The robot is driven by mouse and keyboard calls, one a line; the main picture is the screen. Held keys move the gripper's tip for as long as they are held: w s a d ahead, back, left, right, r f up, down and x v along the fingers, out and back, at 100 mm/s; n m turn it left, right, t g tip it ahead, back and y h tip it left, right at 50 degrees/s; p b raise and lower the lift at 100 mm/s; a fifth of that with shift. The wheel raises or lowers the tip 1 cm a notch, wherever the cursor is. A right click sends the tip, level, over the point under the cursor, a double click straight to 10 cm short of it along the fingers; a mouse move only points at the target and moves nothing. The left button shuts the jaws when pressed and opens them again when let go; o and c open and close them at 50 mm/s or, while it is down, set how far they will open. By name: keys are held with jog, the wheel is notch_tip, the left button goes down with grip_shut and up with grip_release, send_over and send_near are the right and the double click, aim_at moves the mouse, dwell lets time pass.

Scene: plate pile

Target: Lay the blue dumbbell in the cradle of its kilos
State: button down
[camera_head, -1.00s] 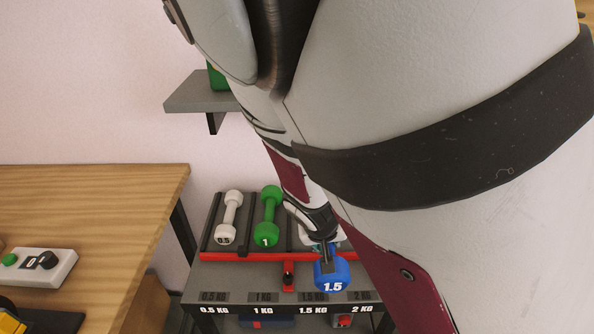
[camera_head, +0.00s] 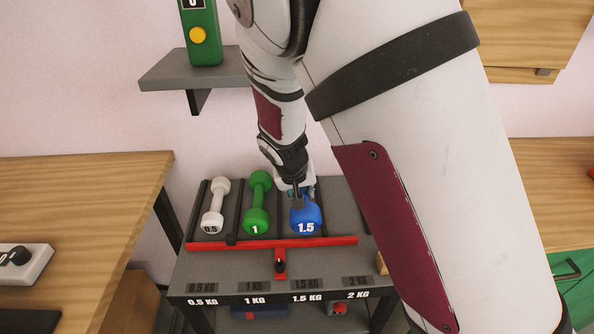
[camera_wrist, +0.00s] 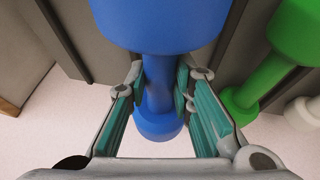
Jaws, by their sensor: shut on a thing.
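The blue dumbbell (camera_head: 306,219), marked 1.5, is at the third lane of the dark rack, behind its red front rail (camera_head: 320,241) and in line with the 1.5 KG label (camera_head: 308,299). I cannot tell whether it rests on the rack or is just above it. My gripper (camera_head: 298,192) is shut on its handle from behind and above. In the wrist view, the teal-padded fingers (camera_wrist: 160,100) stand on both sides of the blue handle (camera_wrist: 158,82). The far head is partly hidden by my gripper in the head view.
A white 0.5 dumbbell (camera_head: 215,206) and a green 1 dumbbell (camera_head: 257,203) lie in the lanes to the left. My arm covers the area right of the rack. A grey wall shelf (camera_head: 165,70) bears a green device (camera_head: 201,45). Wooden tables flank the rack.

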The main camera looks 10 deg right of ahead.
jog(key=shift+w+a+f, duration=0.1)
jog(key=shift+w+a, duration=0.1)
jog(key=shift+w, duration=1.25)
jog(key=shift+f+b, duration=0.35)
jog(key=shift+f, duration=1.35)
jog(key=shift+f, duration=0.1)
jog(key=c, duration=1.4)
grip_release()
jog(key=shift+s+f, duration=0.1)
